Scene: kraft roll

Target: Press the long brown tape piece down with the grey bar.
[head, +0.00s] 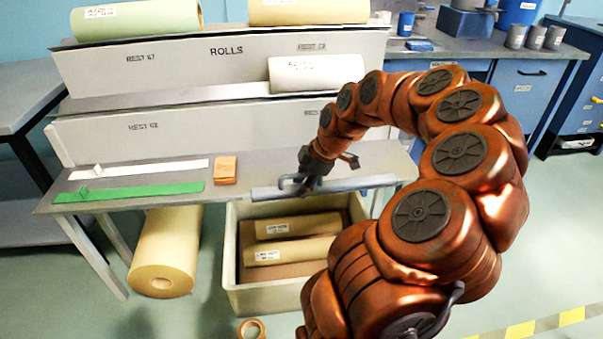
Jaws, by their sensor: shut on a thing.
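The grey bar (350,184) is long and lies level along the front edge of the table, to the right of the green strip. My gripper (303,183) is shut on the bar left of its middle, reaching down from above. I cannot tell whether the bar touches the tabletop or is slightly above it. No long brown tape piece can be made out; the bar and my gripper may cover it.
A green strip (150,190), a white strip (150,168) and a small brown stack (226,170) lie left on the table (52,206). A cream bin (286,298) with rolls stands below. A large roll (165,255) and tape ring (251,329) are on the floor.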

